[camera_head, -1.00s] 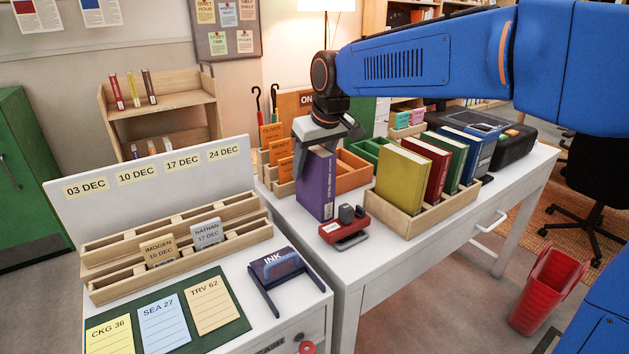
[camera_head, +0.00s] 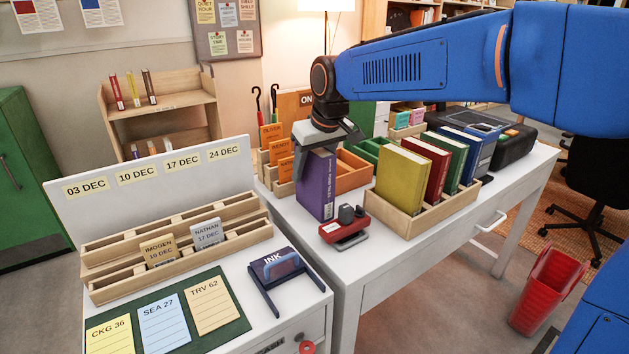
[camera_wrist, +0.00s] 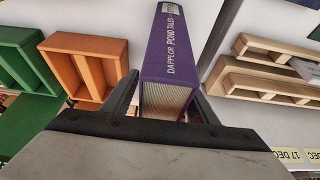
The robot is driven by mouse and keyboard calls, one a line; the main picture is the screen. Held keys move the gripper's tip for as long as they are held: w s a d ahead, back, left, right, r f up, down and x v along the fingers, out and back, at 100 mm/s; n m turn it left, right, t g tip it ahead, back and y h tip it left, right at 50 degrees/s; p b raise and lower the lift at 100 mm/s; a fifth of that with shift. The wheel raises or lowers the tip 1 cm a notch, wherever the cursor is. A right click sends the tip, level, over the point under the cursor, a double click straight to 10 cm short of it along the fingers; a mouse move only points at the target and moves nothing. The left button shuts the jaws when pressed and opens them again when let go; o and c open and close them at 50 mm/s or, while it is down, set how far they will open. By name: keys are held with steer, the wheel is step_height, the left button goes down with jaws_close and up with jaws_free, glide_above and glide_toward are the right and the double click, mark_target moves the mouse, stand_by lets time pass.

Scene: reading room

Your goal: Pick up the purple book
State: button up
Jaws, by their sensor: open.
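The purple book (camera_head: 317,186) stands upright on the white desk, just behind a red stamp-like device (camera_head: 345,226). In the wrist view the purple book (camera_wrist: 170,62) has its spine lettering showing, and its page edges face my gripper. My gripper (camera_head: 318,152) is right above the book's top, pointing down. In the wrist view my gripper (camera_wrist: 165,100) is open, with one finger on each side of the book. I cannot tell whether either finger touches it.
An orange tray (camera_head: 352,172) and a green tray (camera_head: 367,149) lie behind the book. A wooden crate (camera_head: 408,225) with several upright books stands to the right. A lower table with wooden card racks (camera_head: 120,287) is at the left.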

jaws_close()
